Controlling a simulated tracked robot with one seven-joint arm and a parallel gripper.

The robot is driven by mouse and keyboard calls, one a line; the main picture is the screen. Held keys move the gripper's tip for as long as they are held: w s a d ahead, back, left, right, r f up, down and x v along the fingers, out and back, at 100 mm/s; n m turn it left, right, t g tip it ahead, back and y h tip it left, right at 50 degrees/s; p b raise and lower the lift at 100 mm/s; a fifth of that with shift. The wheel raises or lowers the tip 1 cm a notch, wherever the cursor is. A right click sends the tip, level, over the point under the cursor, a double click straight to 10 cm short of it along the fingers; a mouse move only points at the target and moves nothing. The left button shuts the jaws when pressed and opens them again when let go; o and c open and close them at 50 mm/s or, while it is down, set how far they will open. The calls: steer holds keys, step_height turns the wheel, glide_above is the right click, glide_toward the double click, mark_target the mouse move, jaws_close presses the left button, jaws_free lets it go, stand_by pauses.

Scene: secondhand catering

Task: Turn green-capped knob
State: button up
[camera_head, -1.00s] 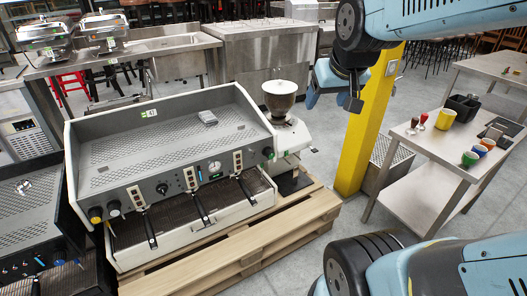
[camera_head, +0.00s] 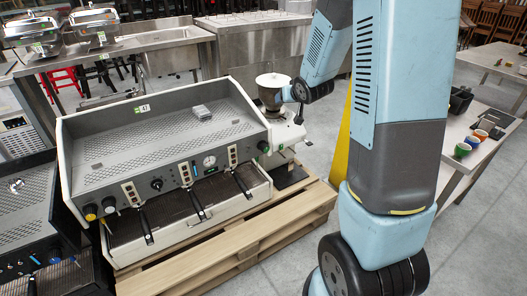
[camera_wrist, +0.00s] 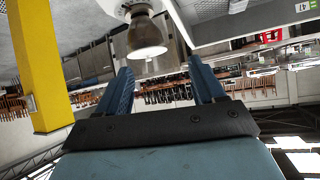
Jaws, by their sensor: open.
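The green-capped knob (camera_head: 264,147) is at the right end of the front panel of a grey and cream espresso machine (camera_head: 150,165). I cannot make out the knob in the wrist view. My gripper shows in the wrist view (camera_wrist: 162,78) with its two blue fingers apart and nothing between them. In the head view my arm's end is above and right of the knob, near the coffee grinder (camera_head: 273,92), with the fingers not clearly visible. The grinder's hopper also shows in the wrist view (camera_wrist: 146,38), beyond the fingers.
The machine stands on a wooden pallet (camera_head: 240,240). A yellow post (camera_wrist: 36,60) stands nearby. A steel table (camera_head: 478,155) with cups is at right. A small grey object (camera_head: 202,112) lies on the machine's top. Other equipment stands at left.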

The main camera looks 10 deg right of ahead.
steer(key=w+f+t+y, duration=0.1)
steer(key=w+f, duration=0.4)
steer(key=f, duration=0.4)
steer(key=m+t+y, duration=0.4)
steer(key=t, duration=0.1)
glide_toward(267, 150)
steer(key=x, duration=1)
steer(key=shift+s+a+r, duration=0.1)
steer(key=shift+a, duration=0.05)
